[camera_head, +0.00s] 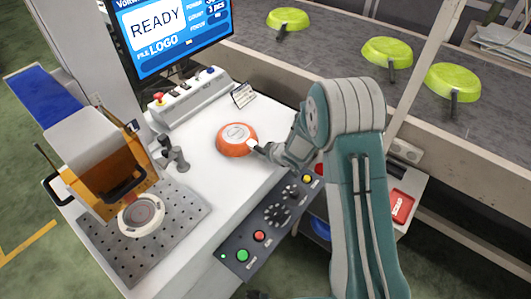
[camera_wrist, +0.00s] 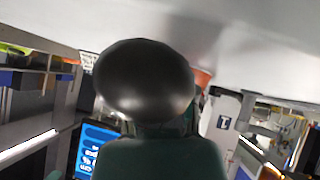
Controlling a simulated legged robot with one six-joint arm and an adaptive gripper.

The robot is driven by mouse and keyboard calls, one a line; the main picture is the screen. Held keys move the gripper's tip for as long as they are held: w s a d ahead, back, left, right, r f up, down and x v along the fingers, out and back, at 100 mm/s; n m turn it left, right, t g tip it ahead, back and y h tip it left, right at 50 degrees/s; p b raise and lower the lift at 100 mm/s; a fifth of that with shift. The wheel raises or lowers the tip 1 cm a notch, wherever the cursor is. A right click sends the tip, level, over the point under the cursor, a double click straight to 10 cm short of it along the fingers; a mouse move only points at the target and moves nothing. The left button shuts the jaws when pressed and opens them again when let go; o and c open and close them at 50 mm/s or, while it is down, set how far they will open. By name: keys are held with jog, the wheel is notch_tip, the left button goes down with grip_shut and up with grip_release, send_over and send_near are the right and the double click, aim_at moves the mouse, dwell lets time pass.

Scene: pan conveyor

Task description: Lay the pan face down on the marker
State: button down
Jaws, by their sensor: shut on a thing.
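The orange pan (camera_head: 233,147) shows its underside, with a pale round centre, so it is face down. It is over the white worktop, and I cannot tell whether it touches it. My gripper (camera_head: 264,149) is shut on the pan's dark handle, to the right of the pan. In the wrist view a dark rounded shape, probably the handle, fills the middle, and a bit of the orange pan (camera_wrist: 201,77) shows behind it. The marker looks to be the machine with the orange head (camera_head: 118,185); a pale round disc (camera_head: 142,214) lies below it on a perforated plate (camera_head: 185,222).
A conveyor (camera_head: 330,50) behind carries several green pans (camera_head: 387,52). A screen (camera_head: 172,35) reads READY. A switch box (camera_head: 195,97) and a small dark fixture (camera_head: 175,155) stand on the worktop (camera_head: 200,170). A button panel (camera_head: 270,225) edges the front.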

jog(key=shift+c, duration=1.7)
grip_release()
jog(key=shift+f, duration=0.1)
jog(key=v, duration=1.2)
jog(key=s+d+r+m+t+h, duration=0.1)
jog(key=s+d+r+m+h, duration=0.2)
jog(key=d+r, duration=0.35)
jog(key=s+d+r+m+h, duration=0.3)
jog(key=d+r, duration=0.1)
jog(key=r, duration=0.6)
jog(key=s+r+m+g, duration=0.1)
jog(key=s+r+m, duration=0.2)
jog(key=s, duration=0.8)
jog(key=s+r+m+g, duration=0.2)
jog(key=s+r, duration=0.1)
jog(key=s, duration=0.8)
jog(key=shift+a+m, duration=0.15)
jog(key=shift+m, duration=0.25)
